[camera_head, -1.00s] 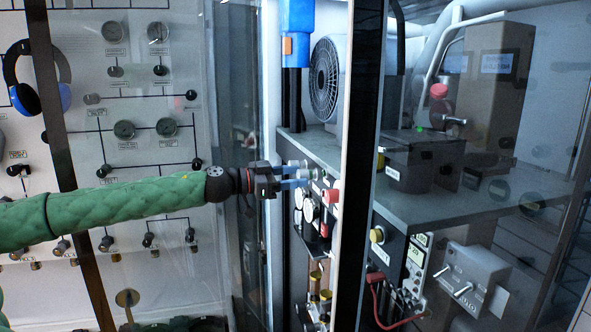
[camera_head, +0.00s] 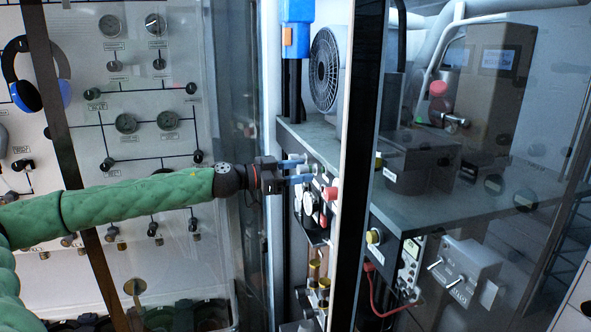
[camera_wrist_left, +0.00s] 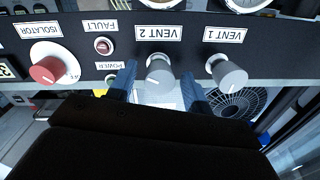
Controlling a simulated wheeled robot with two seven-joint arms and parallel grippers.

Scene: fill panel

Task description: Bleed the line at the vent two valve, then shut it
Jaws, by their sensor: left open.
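The vent two valve is a grey round knob (camera_wrist_left: 159,70) under the label "VENT 2", which shows upside down in the left wrist view. My left gripper (camera_head: 305,171) is at the panel front in the head view, with its blue fingers pointing at the panel. In the left wrist view its two fingers (camera_wrist_left: 158,84) are open, one on each side of the vent two knob. I cannot tell whether either finger touches it. My right gripper is in neither view.
The similar grey vent one knob (camera_wrist_left: 228,74) sits close beside it. On the other side are a power button (camera_wrist_left: 111,78), a fault button (camera_wrist_left: 103,45) and the red isolator knob (camera_wrist_left: 48,70). A white-and-dark upright frame (camera_head: 352,170) stands right of the panel in the head view.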

